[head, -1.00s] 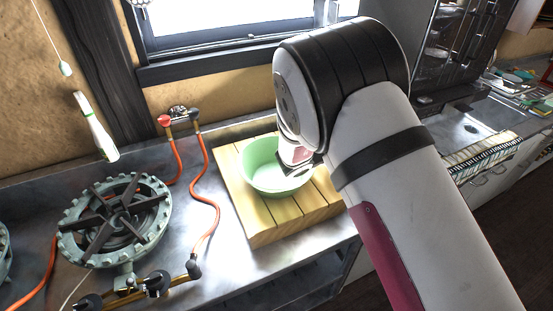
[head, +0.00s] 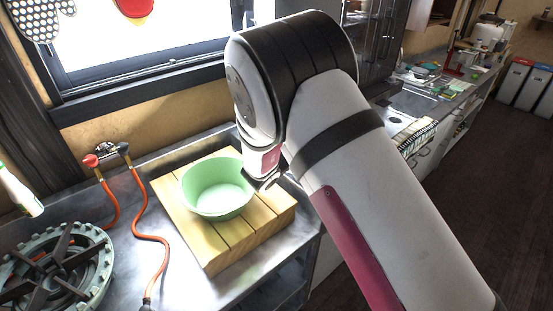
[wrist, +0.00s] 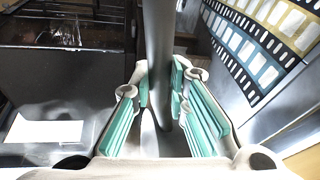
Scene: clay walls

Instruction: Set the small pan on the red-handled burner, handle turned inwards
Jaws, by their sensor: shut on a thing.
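My gripper (wrist: 165,110) has teal-padded fingers closed around a dark grey bar, which looks like the handle of the small pan (wrist: 158,45). The handle runs up out of the top of the wrist view, and the pan's body cannot be made out. In the head view my arm hides most of the gripper and the pan, just right of the green bowl. A grey-green burner (head: 62,268) with a dark cross grate is cut off at the lower left. A red tap handle (head: 90,160) sits on the wall beside a black one.
A green bowl (head: 216,188) stands on a slatted wooden board (head: 232,240), near my wrist. Orange hoses (head: 150,237) run from the taps across the metal counter. A window is behind. A striped film-like strip (wrist: 262,40) is at the wrist view's upper right.

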